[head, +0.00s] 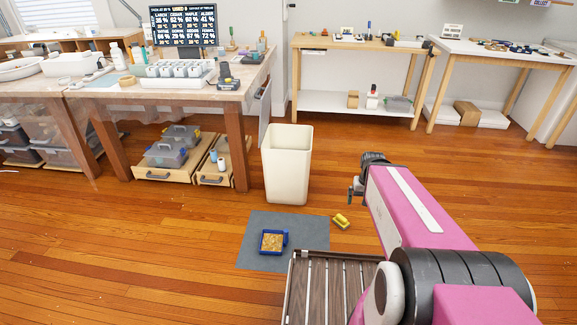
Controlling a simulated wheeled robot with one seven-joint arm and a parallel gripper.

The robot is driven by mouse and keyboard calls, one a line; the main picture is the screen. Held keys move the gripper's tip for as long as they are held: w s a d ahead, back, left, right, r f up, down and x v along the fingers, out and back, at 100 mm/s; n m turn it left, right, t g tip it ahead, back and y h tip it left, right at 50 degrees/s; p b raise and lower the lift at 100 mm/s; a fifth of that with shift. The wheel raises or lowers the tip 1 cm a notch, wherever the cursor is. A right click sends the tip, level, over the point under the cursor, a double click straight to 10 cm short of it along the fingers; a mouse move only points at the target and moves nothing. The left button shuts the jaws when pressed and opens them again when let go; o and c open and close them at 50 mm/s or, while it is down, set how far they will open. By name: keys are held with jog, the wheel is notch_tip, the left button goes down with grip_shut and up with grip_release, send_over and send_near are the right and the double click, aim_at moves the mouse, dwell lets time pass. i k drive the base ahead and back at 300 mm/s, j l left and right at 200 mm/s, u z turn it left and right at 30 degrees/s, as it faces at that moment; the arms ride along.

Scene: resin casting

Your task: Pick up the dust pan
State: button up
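A small blue pan-like tray (285,239), which looks like the dust pan, lies on a dark grey mat (258,226) on the floor. It has a raised blue rim and holds something tan and crumbly. A small yellow object (342,221), perhaps a brush, lies on the floor at the mat's right edge. My gripper (354,190) is at the far end of my pink arm, up and to the right of the blue tray and apart from it. It is small and dark here, and its fingers are too unclear to read.
A cream bin (287,165) stands just behind the mat. A cluttered workbench (116,92) with drawers (158,173) beneath is at left. Two wooden tables (350,45) (500,52) stand at the back right. The wooden floor left of the mat is clear.

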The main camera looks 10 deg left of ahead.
aim_at(272, 242)
jog(key=j+z, duration=0.1)
jog(key=j, duration=0.5)
jog(key=j+z, duration=0.1)
jog(key=j, duration=0.55)
jog(key=k+j+z, duration=0.15)
jog(key=j, duration=0.45)
jog(key=j+z, duration=0.1)
jog(key=j, duration=0.5)
jog(key=k+j, duration=0.1)
jog(key=j, duration=0.25)
jog(key=k+j+z, duration=0.1)
jog(key=j, duration=0.3)
jog(key=k+j, duration=0.15)
jog(key=j, duration=0.2)
jog(key=k+j+z, duration=0.1)
jog(key=j, duration=0.25)
